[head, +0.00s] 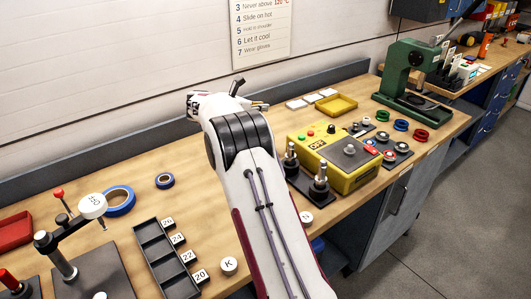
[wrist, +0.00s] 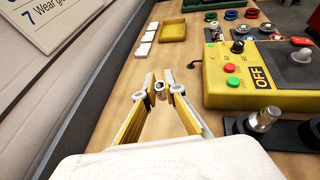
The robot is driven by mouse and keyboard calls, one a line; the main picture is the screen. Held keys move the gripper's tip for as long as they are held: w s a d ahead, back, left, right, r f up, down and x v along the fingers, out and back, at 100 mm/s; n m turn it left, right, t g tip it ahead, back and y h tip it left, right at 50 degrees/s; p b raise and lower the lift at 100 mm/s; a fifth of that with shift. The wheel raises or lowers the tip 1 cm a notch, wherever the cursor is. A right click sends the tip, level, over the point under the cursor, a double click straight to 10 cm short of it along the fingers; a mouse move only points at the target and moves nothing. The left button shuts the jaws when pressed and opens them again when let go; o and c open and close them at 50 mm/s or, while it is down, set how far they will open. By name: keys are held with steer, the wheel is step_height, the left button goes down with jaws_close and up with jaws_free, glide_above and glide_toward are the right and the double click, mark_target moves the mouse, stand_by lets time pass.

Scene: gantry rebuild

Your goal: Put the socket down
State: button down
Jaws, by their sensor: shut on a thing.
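My gripper (wrist: 158,82) is shut on a small metallic piece, which looks like the socket (wrist: 159,89), between its fingertips in the wrist view. The piece is small there, and its lower side is hard to make out. In the head view my gripper (head: 250,97) is beyond my wrist, over the back part of the bench, and the held piece cannot be made out. A dark stand (head: 308,188) with upright metal fittings is on the bench, left of the yellow control box; one fitting (wrist: 263,119) shows at the right in the wrist view.
The yellow control box (head: 340,172), marked OFF, stands right of my arm. A yellow tray (head: 337,105) and white tiles (head: 312,99) lie behind it. A green press (head: 399,73) stands farther right. A black compartment tray (head: 153,240) and blue tape (head: 119,201) lie left. Bare wood (wrist: 180,105) shows around my fingers.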

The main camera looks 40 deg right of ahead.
steer(key=shift+m+g, duration=0.6)
steer(key=shift+g, duration=0.2)
steer(key=s+f, duration=0.1)
steer(key=f, duration=0.2)
steer(key=s+f, duration=0.1)
steer(key=shift+s+d+f, duration=0.25)
steer(key=shift+s+f, duration=0.1)
steer(key=shift+f, duration=0.05)
steer(key=shift+f, duration=3.15)
steer(key=shift+f, duration=1.85)
steer(key=shift+f, duration=0.1)
